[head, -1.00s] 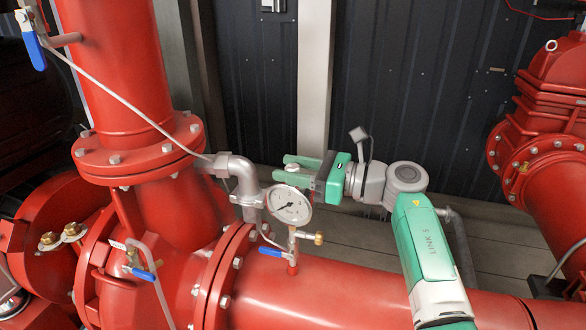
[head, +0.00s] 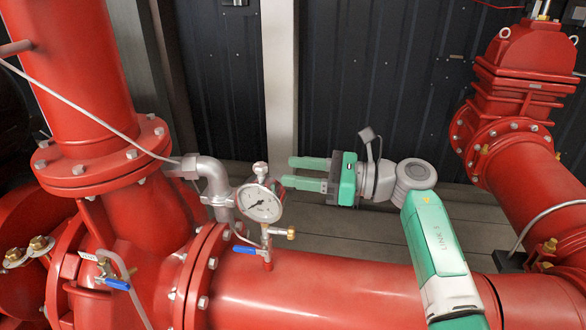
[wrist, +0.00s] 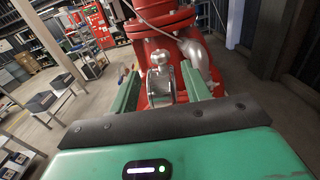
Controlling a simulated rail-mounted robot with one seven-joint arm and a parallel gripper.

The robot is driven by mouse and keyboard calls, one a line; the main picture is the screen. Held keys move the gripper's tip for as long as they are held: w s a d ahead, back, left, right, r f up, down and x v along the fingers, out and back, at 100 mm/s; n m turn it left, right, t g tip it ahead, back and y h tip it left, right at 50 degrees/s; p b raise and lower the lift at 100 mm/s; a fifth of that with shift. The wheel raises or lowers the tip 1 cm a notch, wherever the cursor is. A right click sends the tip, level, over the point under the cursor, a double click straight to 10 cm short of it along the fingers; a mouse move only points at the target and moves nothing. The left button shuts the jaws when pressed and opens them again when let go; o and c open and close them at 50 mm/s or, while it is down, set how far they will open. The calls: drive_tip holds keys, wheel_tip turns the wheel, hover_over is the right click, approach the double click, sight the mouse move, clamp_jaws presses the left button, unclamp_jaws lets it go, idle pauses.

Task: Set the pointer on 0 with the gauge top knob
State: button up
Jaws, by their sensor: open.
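The pressure gauge (head: 260,203) has a round white dial with a dark needle pointing to the lower left. Its figures are too small to read. The silver gauge top knob (head: 260,170) stands upright above the dial and also shows in the wrist view (wrist: 160,57). My gripper (head: 289,172) is open and empty, right of the knob and apart from it. Both green fingers point left towards it. In the wrist view, the knob lies between the lines of the two fingers, beyond their tips (wrist: 160,78). The dial face is not seen there.
The gauge sits above a blue-handled valve (head: 245,250) with a brass fitting (head: 291,234). A grey elbow pipe (head: 214,183) is close on its left. A large red pipe (head: 330,295) runs below. Free space lies behind my gripper, before the dark wall (head: 360,70).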

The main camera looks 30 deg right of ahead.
drive_tip(key=w+a+r+m+t+y+p, duration=0.1)
drive_tip(key=w+a+r+m+t+p, duration=0.2)
drive_tip(key=a+r+m+t+p, duration=0.5)
drive_tip(key=w+a+r+m+t+y+p, duration=0.1)
drive_tip(key=w+a+r+m+t+p, duration=0.2)
drive_tip(key=r, duration=0.8)
drive_tip(key=n+g+h+p, duration=0.7)
drive_tip(key=n+h+p, duration=0.7)
drive_tip(key=n+h, duration=1.4)
approach(261, 171)
drive_tip(key=w+d+n+y, duration=0.1)
drive_tip(key=w+d+r+n+y, duration=0.1)
drive_tip(key=w+d+n+y, duration=0.1)
drive_tip(key=w+d+y, duration=0.1)
drive_tip(key=shift+r+n, duration=0.3)
drive_tip(key=shift+r, duration=0.05)
drive_tip(key=x, duration=0.8)
drive_tip(key=shift+r+b, duration=0.15)
drive_tip(key=shift+b, duration=0.15)
drive_tip(key=shift+c, duration=0.3)
